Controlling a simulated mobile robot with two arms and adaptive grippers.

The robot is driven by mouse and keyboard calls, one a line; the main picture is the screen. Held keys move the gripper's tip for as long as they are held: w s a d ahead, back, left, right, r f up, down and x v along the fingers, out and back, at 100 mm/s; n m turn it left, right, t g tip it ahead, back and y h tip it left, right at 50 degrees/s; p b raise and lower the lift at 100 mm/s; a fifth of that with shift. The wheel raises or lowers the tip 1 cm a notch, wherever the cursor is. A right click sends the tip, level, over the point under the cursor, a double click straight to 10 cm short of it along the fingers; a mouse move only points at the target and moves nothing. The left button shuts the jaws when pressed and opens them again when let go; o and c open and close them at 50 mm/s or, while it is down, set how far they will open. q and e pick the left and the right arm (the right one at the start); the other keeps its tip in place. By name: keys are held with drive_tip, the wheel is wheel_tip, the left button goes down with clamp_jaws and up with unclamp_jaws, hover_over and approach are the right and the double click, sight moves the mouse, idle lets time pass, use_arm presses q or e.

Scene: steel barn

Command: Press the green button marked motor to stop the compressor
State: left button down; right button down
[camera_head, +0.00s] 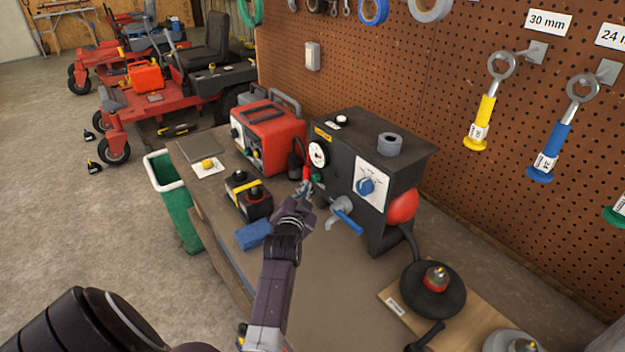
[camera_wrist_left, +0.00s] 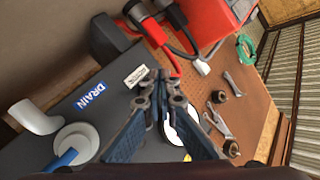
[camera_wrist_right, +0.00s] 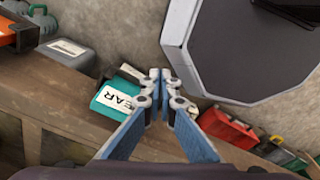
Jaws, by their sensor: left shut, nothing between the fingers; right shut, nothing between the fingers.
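The compressor is a dark grey box (camera_head: 400,165) on the bench, with a round white gauge (camera_head: 318,154), a blue knob (camera_head: 367,187) on a white plate, and a red round part (camera_head: 402,207). A small green spot (camera_head: 318,178) shows below the gauge; I cannot tell if it is the motor button, and no motor marking is legible. My left gripper (camera_head: 304,188) is shut and empty in front of the box's left end. In the left wrist view its fingers (camera_wrist_left: 162,76) partly cover a white dial. My right gripper (camera_wrist_right: 161,75) shows only in its wrist view, shut and empty.
A blue-handled tap (camera_head: 345,215) sticks out beside my left gripper. A red unit (camera_head: 268,138), a black battery-like box (camera_head: 248,197) and a blue block (camera_head: 253,235) stand nearby. Right of the compressor is a black disc (camera_head: 433,290). A DRAIN label (camera_wrist_left: 91,97) shows in the left wrist view.

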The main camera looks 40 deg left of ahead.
use_arm(q)
drive_tip(key=shift+w, duration=0.15)
idle(0.3)
drive_tip(key=shift+w+d, duration=0.15)
drive_tip(key=shift+w, duration=0.15)
drive_tip(key=shift+w+d, duration=0.1)
drive_tip(key=shift+w, duration=0.35)
idle(0.5)
drive_tip(key=shift+s, duration=0.15)
drive_tip(key=shift+s+a+p, duration=0.25)
drive_tip(key=shift+s+p, duration=0.3)
drive_tip(key=shift+s, duration=0.2)
drive_tip(key=shift+s, duration=0.1)
